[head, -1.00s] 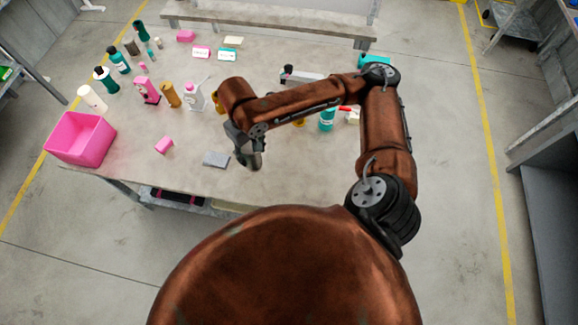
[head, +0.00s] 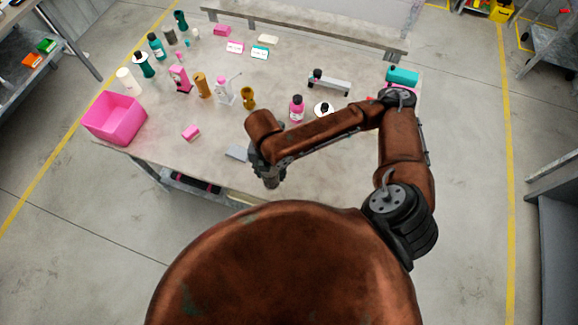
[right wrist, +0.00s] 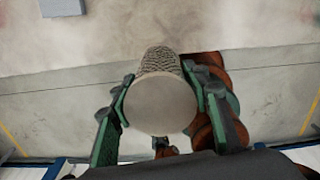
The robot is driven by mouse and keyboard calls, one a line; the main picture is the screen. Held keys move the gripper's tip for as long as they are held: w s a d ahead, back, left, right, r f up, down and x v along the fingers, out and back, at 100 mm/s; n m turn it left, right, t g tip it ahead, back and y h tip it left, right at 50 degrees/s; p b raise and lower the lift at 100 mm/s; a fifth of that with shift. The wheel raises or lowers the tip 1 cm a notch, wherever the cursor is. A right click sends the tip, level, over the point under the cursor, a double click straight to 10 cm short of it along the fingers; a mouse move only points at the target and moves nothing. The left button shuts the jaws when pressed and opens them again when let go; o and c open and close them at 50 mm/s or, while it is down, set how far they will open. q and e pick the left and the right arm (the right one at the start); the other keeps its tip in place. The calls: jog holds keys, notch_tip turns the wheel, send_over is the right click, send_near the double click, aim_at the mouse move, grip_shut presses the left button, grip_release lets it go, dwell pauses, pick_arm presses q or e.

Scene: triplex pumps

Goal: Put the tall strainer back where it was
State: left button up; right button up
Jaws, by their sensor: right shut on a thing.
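My right gripper (head: 272,182) is at the table's front edge in the head view. In the right wrist view, my right gripper (right wrist: 160,105) is shut on the tall strainer (right wrist: 160,100), a grey cylinder with a mesh-textured side and a smooth, pale round end facing the camera. The green-lined fingers press on its two sides. In the head view the strainer is small and hard to tell from the gripper. My left gripper is not in view.
On the table (head: 200,160) are a pink bin (head: 115,120) at left, a grey block (head: 237,152) near the gripper, a pink block (head: 191,132), a brass goblet-shaped part (head: 248,97) and a pink bottle (head: 296,108). Several bottles stand at the back left. The front-left tabletop is mostly clear.

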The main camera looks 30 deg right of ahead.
jog(key=n, duration=0.3)
jog(key=shift+s+a, duration=0.25)
jog(key=shift+s, duration=0.1)
jog(key=shift+w+d+f+n, duration=0.15)
jog(key=shift+d+f+n, duration=0.1)
jog(key=shift+n, duration=0.05)
jog(key=shift+w+d+f+p, duration=0.15)
jog(key=shift+w+d+f, duration=1.1)
jog(key=shift+d+f, duration=0.75)
jog(key=shift+w+d+f+p, duration=0.2)
jog(key=shift+w+d+f, duration=1.25)
jog(key=shift+f, duration=0.8)
jog(key=shift+w+d+f+p, duration=0.15)
jog(key=shift+w+d+f, duration=0.9)
jog(key=shift+d+f, duration=1.05)
jog(key=shift+f, duration=0.1)
jog(key=o, duration=1.2)
